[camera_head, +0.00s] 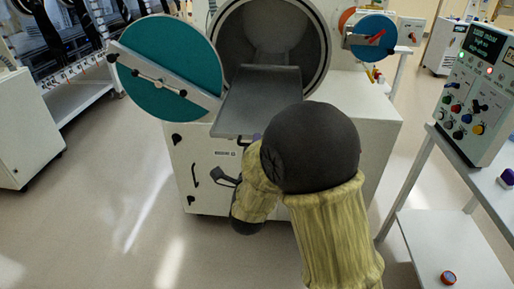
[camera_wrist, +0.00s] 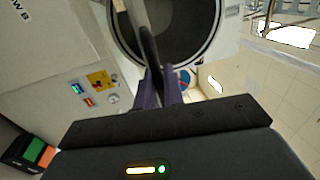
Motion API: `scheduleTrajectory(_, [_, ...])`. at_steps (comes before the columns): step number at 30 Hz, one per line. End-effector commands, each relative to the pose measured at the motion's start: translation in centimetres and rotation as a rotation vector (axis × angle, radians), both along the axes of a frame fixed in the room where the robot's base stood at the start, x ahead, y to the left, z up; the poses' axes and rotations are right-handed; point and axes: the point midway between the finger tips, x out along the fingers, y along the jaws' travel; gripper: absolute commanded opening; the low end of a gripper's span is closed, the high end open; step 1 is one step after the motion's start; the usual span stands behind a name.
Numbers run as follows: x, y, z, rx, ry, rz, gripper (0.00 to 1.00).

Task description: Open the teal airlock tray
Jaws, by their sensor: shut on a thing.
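The airlock tray (camera_head: 262,92) is a flat grey slide that sticks out of the round metal chamber (camera_head: 290,35) towards me. The round teal door (camera_head: 165,55) with a pale bar handle stands swung open to the left of the chamber. In the wrist view, the tray (camera_wrist: 148,38) shows as a narrow dark strip running from the chamber side down to my fingers. My gripper (camera_wrist: 160,88) is shut on the tray's front edge, with its purple fingers either side. In the head view my dark wrist and sleeved arm hide most of the gripper.
A smaller blue round door (camera_head: 375,28) with a red handle is at the back right. A control panel (camera_head: 478,95) stands on a shelved trolley at the right, with a red round item (camera_head: 448,277) below. A white cabinet (camera_head: 25,130) stands left. The floor between is clear.

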Motion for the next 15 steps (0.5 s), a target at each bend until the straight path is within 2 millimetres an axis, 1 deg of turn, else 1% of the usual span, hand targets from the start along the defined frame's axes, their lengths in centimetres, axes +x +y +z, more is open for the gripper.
scheduleTrajectory(1, [-0.11, -0.18, -0.31, -0.002, 0.008, -0.004, 0.0])
scheduleTrajectory(8, [-0.16, -0.18, -0.37, -0.003, 0.01, -0.005, 0.0])
scheduleTrajectory(9, [-0.16, -0.18, -0.38, -0.003, 0.011, -0.005, 0.12])
scheduleTrajectory(11, [-0.17, -0.16, -0.39, -0.003, 0.01, -0.004, 0.23])
scheduleTrajectory(12, [-0.15, -0.15, -0.35, -0.003, 0.01, -0.004, 0.25])
scheduleTrajectory(15, [-0.14, -0.06, -0.28, -0.003, 0.008, -0.002, 0.25])
